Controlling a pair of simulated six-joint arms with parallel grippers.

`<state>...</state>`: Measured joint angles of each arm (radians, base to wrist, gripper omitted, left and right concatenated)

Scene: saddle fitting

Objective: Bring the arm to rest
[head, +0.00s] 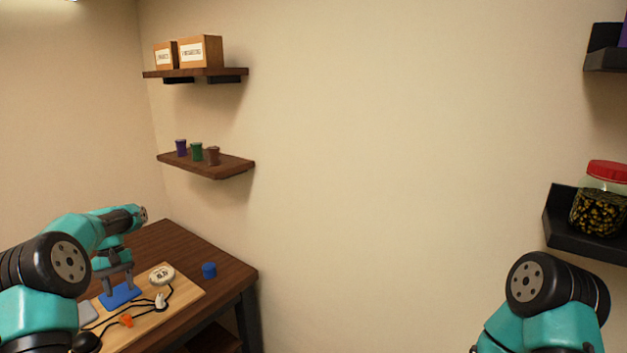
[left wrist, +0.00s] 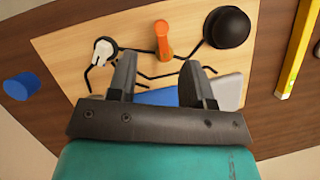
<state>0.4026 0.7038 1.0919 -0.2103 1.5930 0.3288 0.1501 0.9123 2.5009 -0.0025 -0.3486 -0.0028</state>
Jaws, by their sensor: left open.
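My left gripper (head: 118,283) is open over the wooden board (head: 190,296). In the left wrist view its two fingers (left wrist: 160,72) stand apart with nothing between the tips. A flat blue piece (head: 120,296) lies on the board below the fingers; part of it shows between them in the left wrist view (left wrist: 158,97). I cannot tell how high the fingertips are above it. My right arm shows at the lower right of the head view, but its gripper is out of view.
The board, on a dark brown table (head: 222,262), holds black cords, an orange piece (left wrist: 163,40), a white piece (left wrist: 103,50), a black dome (left wrist: 228,27), a grey piece (left wrist: 228,91) and a white disc (head: 162,274). Nearby are a blue cup (head: 209,270) and a yellow bar (left wrist: 300,50).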

